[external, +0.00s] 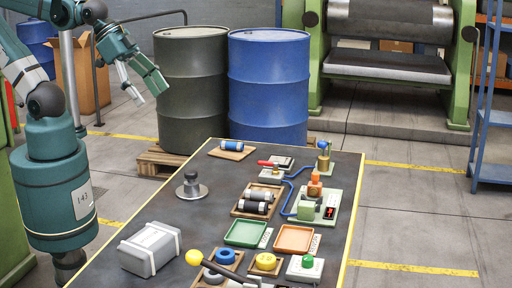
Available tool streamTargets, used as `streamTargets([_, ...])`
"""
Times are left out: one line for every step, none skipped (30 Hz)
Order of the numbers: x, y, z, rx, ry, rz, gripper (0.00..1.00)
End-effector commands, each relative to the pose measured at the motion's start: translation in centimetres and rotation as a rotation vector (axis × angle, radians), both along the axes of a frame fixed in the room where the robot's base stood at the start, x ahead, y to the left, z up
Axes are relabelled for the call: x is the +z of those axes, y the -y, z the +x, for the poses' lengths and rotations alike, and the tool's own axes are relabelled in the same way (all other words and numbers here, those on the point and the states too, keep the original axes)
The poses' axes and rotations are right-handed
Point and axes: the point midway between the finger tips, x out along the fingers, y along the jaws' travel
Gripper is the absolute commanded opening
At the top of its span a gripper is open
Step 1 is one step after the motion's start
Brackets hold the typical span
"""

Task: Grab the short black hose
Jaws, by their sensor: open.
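My gripper (151,95) is open and empty at the upper left, in the air beyond the table's left edge and well away from the things on it. Two short black cylinders with pale ends (258,196) lie in a brown tray (237,212) near the middle of the table. One of them may be the short black hose; they are too small to tell. A black rod (212,267) with a yellow ball at its end lies at the front of the table.
The dark table (190,225) also holds a grey box (150,250), a metal weight (192,187), a green tray (246,233), an orange tray (294,239) and a blue cable. A dark drum (190,85) and a blue drum (268,90) stand behind it.

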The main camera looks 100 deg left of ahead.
Motion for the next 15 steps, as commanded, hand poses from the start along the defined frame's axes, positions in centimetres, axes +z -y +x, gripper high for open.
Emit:
streamTargets([0.0,0.0,0.0,0.000,0.000,0.000,0.72])
streamTargets([0.0,0.0,0.0,0.000,0.000,0.000,0.72])
streamTargets([0.0,0.0,0.0,-0.001,0.000,0.001,0.72])
streamTargets([0.0,0.0,0.1,-0.002,-0.001,0.002,0.72])
streamTargets([0.0,0.0,0.1,-0.004,-0.002,0.003,0.72])
streamTargets([0.0,0.0,0.2,-0.007,-0.003,0.005,0.72])
streamTargets([0.1,0.0,0.3,-0.011,-0.005,0.008,0.72])
streamTargets([0.1,0.0,0.4,-0.014,-0.007,0.010,0.72])
streamTargets([0.2,0.0,0.6,-0.020,-0.010,0.015,0.72])
streamTargets([0.2,0.0,0.7,-0.027,-0.013,0.019,0.72])
streamTargets([0.2,0.0,0.9,-0.034,-0.016,0.024,0.72])
streamTargets([0.3,-0.1,1.2,-0.044,-0.021,0.031,0.72])
streamTargets([0.3,-0.1,1.4,-0.053,-0.025,0.038,0.72])
streamTargets([0.3,-0.1,1.6,-0.063,-0.031,0.045,0.72])
streamTargets([0.4,-0.1,2.0,-0.076,-0.038,0.053,0.72])
